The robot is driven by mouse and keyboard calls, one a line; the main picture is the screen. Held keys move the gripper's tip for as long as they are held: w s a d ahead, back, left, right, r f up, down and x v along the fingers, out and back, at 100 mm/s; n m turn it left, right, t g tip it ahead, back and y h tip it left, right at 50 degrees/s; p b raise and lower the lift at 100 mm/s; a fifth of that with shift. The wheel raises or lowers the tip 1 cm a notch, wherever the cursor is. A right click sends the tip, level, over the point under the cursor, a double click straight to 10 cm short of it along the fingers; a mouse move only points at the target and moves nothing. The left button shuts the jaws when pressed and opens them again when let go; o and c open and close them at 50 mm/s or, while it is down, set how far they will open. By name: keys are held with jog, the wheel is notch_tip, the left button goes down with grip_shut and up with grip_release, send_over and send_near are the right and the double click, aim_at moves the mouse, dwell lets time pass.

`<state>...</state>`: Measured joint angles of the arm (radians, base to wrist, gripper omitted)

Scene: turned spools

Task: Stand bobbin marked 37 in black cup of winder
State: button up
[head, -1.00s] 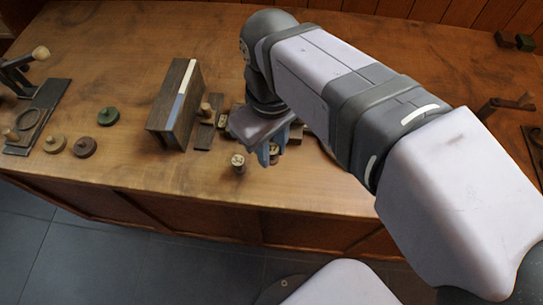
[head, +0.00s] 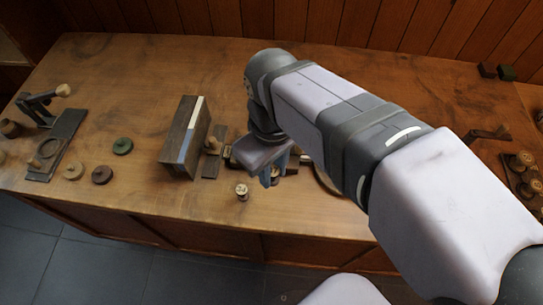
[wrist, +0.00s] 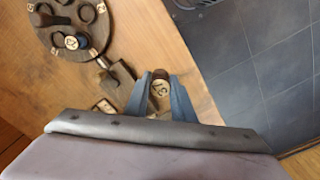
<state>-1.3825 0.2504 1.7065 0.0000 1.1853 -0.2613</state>
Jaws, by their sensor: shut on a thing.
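My gripper (wrist: 162,98) points down over the front part of the bench and is shut on a bobbin (wrist: 159,88). The bobbin has a pale end with a dark number, sideways and too small to read surely, and a brown top edge. In the head view my gripper (head: 270,175) partly hides it. A dark round plate (wrist: 92,47) with several cups and pale number tags lies at upper left in the wrist view. In the head view my arm mostly hides it. I cannot tell which cup is black.
A pale-topped bobbin (head: 242,192) stands near the bench's front edge. A dark upright block (head: 184,137) stands left of my gripper. A tray of bobbins (head: 524,178) is at right.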

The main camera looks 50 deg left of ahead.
jog(key=r+p, duration=0.1)
jog(key=p, duration=0.2)
jog(key=shift+r, duration=0.2)
jog(key=a+p, duration=0.1)
jog(key=p, duration=0.5)
jog(key=shift+w, duration=0.2)
jog(key=w+a+f+p, duration=0.2)
jog(key=a+p, duration=0.2)
jog(key=a, duration=0.9)
jog(key=shift+w+a+p, duration=0.3)
jog(key=shift+w+a, duration=0.05)
jog(key=shift+a, duration=0.05)
jog(key=shift+f, duration=0.15)
jog(key=shift+f+b, duration=2)
jog(key=shift+f, duration=1.15)
jog(key=shift+f, duration=0.6)
